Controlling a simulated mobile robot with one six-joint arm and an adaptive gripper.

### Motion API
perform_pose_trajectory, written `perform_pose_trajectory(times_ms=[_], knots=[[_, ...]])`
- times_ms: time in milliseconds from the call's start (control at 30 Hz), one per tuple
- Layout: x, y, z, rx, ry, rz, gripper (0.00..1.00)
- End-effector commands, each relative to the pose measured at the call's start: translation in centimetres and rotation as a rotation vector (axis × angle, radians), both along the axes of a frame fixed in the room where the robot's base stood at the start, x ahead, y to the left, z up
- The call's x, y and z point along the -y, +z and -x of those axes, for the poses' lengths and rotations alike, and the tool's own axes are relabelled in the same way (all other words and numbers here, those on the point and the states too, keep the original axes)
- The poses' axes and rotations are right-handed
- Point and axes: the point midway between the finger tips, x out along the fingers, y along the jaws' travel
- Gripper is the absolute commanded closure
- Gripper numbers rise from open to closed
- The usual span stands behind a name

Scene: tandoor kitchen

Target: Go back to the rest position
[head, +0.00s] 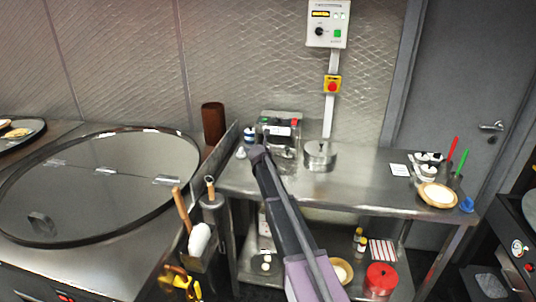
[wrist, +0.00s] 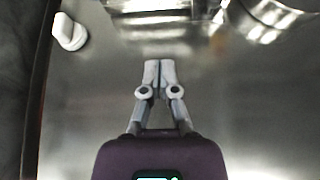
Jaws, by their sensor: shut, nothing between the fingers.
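My gripper (wrist: 160,72) shows in the wrist view with its two fingers together, empty, above a bare steel surface. In the head view my arm reaches from the bottom edge up over the steel table (head: 345,184), with its far end near the table's left part. The gripper's fingers are hard to make out there.
A small white object (wrist: 69,32) lies at the upper left in the wrist view. On the table stand a scale-like device (head: 281,126), a round steel pot (head: 320,156) and, at right, a bowl (head: 437,195). A large round lid (head: 100,185) covers the counter at left.

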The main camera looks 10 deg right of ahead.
Motion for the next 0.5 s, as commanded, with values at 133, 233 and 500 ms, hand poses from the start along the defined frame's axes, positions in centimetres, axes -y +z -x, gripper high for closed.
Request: perform_pose_trajectory(times_ms=[133, 233, 500], knots=[[0.0, 0.0, 0.0, 0.000, 0.000, 0.000, 1.00], [0.0, 0.0, 0.0, 0.000, 0.000, 0.000, 1.00], [0.5, -0.5, 1.8, -0.003, -0.064, -0.086, 1.00]])
